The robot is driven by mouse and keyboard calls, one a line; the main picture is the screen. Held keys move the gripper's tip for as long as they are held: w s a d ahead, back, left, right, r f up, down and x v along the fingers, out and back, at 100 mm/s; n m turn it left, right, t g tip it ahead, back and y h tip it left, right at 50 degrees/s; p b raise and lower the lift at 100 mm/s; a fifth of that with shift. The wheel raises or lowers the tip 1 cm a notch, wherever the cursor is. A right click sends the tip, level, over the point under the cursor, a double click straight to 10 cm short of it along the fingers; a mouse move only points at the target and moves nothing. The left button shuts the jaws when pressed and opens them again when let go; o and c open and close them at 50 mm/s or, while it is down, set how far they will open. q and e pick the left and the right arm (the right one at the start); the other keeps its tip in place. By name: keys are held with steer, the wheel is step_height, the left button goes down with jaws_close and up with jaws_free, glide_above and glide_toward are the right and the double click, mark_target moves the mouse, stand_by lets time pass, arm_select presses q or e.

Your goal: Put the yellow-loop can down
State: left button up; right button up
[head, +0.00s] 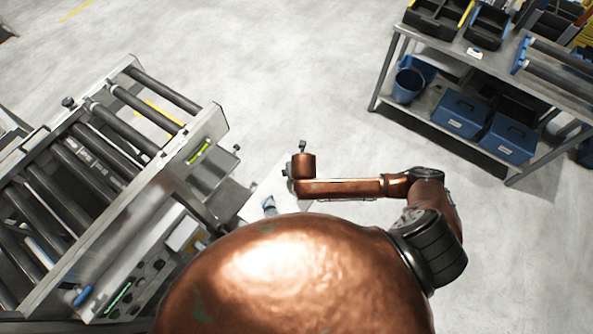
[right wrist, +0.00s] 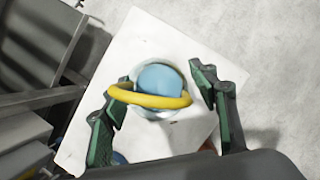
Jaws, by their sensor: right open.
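The yellow-loop can (right wrist: 158,78) shows in the right wrist view, with a blue top and a yellow loop (right wrist: 150,97) across it. It appears to stand on a white surface (right wrist: 125,40); its base is hidden, so I cannot confirm contact. My right gripper (right wrist: 162,100) is open, its dark green fingers on either side of the can with gaps visible. In the head view my copper wrist hides the gripper and the can above the white surface (head: 290,203). My left gripper is not in view.
A roller conveyor (head: 130,110) stands close by on the left. A metal shelf table (head: 400,47) with blue boxes (head: 460,113) stands at upper right. The floor between is clear.

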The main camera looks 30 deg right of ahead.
steer(key=p+v, duration=0.1)
steer(key=v, duration=1.1)
steer(key=shift+p, duration=0.4)
